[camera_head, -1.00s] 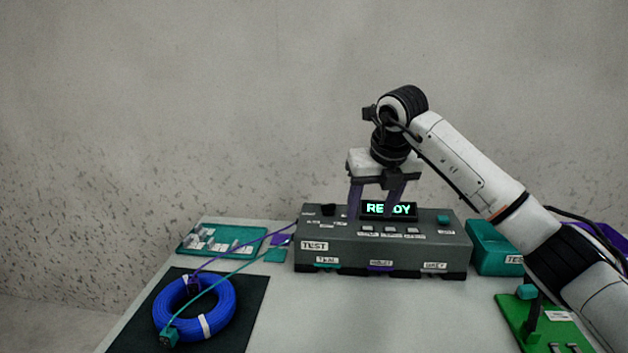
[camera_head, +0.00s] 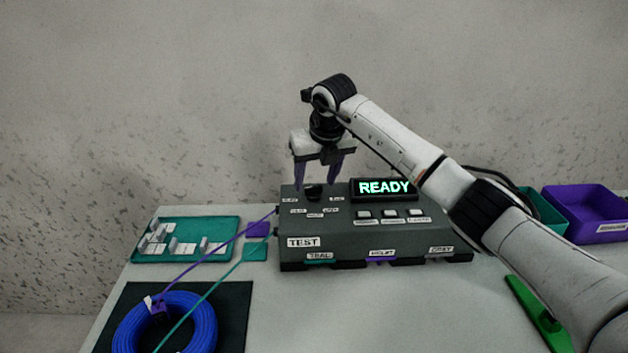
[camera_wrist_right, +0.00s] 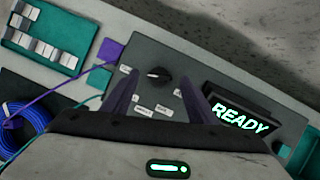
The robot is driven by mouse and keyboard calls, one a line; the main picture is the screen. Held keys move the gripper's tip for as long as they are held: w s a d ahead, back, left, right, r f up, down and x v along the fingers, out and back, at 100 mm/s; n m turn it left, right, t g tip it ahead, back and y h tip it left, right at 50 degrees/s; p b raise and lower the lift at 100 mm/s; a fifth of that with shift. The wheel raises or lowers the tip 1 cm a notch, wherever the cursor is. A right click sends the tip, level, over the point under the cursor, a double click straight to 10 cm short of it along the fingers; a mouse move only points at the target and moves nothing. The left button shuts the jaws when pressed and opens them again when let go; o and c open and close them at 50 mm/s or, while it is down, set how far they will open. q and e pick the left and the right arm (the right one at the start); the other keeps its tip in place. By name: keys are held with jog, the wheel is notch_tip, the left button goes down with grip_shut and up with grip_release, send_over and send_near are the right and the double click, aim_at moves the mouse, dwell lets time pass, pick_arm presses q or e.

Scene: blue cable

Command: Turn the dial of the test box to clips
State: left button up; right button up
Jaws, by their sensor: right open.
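The dark grey test box (camera_head: 330,240) stands at the back of the table, its display reading READY. Its black dial (camera_head: 313,192) is at the back left of the top, with small labels around it too small to read. The dial also shows in the right wrist view (camera_wrist_right: 158,76), with a white mark on its left part. My right gripper (camera_head: 315,186) is open above the dial, one finger to each side of it in the head view. In the wrist view its fingers (camera_wrist_right: 158,92) are apart and the dial lies between and beyond them, not gripped. My left gripper is not in view.
A blue cable coil (camera_head: 165,325) lies on a dark mat at front left, its purple and teal leads running toward the box. A teal tray (camera_head: 185,240) with white pieces is at left. Purple (camera_head: 590,212) and teal bins stand at right. The front middle table is clear.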

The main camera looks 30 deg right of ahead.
jog(key=shift+x, duration=1)
jog(key=shift+w+r, duration=0.1)
jog(key=c, duration=1.1)
jog(key=shift+o, duration=0.2)
jog(key=shift+m+h, duration=0.4)
jog(key=shift+m, duration=0.4)
jog(key=o, duration=1.1)
jog(key=shift+c, duration=0.2)
jog(key=v, duration=1)
jog(key=shift+r, duration=0.2)
